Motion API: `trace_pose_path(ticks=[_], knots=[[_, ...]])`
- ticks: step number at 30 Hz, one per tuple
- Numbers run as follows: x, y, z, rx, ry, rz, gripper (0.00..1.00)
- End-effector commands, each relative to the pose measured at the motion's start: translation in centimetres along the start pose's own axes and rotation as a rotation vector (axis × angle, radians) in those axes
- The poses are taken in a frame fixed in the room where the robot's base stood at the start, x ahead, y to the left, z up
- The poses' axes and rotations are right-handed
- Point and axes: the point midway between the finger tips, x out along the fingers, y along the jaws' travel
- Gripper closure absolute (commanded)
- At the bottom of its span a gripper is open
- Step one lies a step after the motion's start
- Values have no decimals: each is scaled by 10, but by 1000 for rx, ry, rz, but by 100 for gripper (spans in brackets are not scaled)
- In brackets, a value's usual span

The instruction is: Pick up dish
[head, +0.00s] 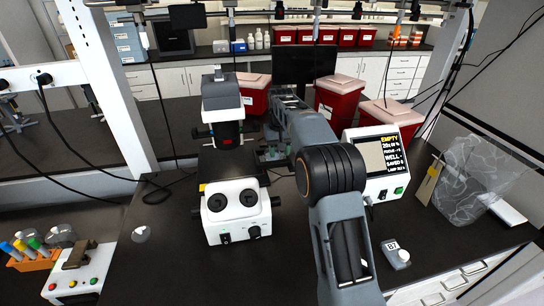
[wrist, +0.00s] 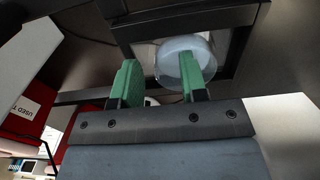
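A round translucent dish (wrist: 172,60) shows in the wrist view, beyond my fingers, set against a dark frame with a pale opening. My gripper (wrist: 158,82) has two green fingers spread apart. The right finger overlaps the dish in the picture; the left finger is clear of it. I cannot tell whether the right finger touches it. In the head view my gripper (head: 273,153) is right of the microscope (head: 237,205), beside its dark stage (head: 222,165). That dish cannot be made out there. Another small clear dish (head: 141,234) lies on the bench left of the microscope.
A display box (head: 378,160) reading EMPTY stands right of my arm. Red bins (head: 338,105) stand behind. A tube rack (head: 33,258) and a button box (head: 78,275) are at front left. A clear bag (head: 470,178) lies right. The bench left of the microscope has free room.

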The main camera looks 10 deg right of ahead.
Motion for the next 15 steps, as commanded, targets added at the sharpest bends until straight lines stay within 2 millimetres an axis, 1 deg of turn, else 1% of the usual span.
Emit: trace_pose_path(ticks=[2,12,14,15], knots=[[0,0,0,0,0,0,61],[0,0,0,0,0,0,94],[0,0,0,0,0,0,100],[0,0,0,0,0,0,100]])
